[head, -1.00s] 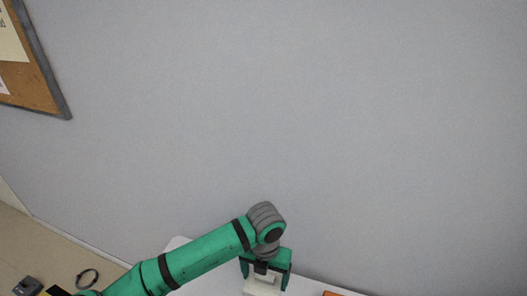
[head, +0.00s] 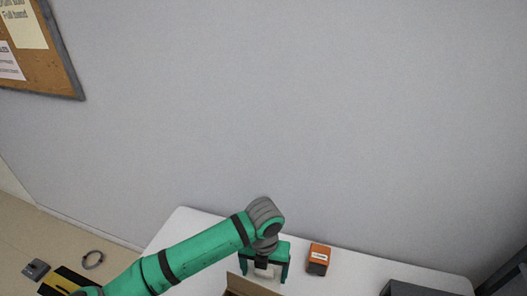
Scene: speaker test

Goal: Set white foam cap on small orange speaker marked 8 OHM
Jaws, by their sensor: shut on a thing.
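My gripper (head: 265,271), at the end of my green arm, is shut on a white block, which looks like the white foam cap (head: 264,272). The cap shows between the two green fingers, partly hidden by them and the wrist. A small orange speaker (head: 317,264) stands on the white table to the right of my gripper, apart from it. It has a pale label on its front, too small to read. Its top looks bare. How high the cap is above the table I cannot tell.
An open brown cardboard box (head: 236,284) stands just in front of my gripper, cut by the lower edge. A dark grey box (head: 405,289) is at the table's front right. The white table (head: 370,270) is clear between the speaker and that box. A wall rises behind.

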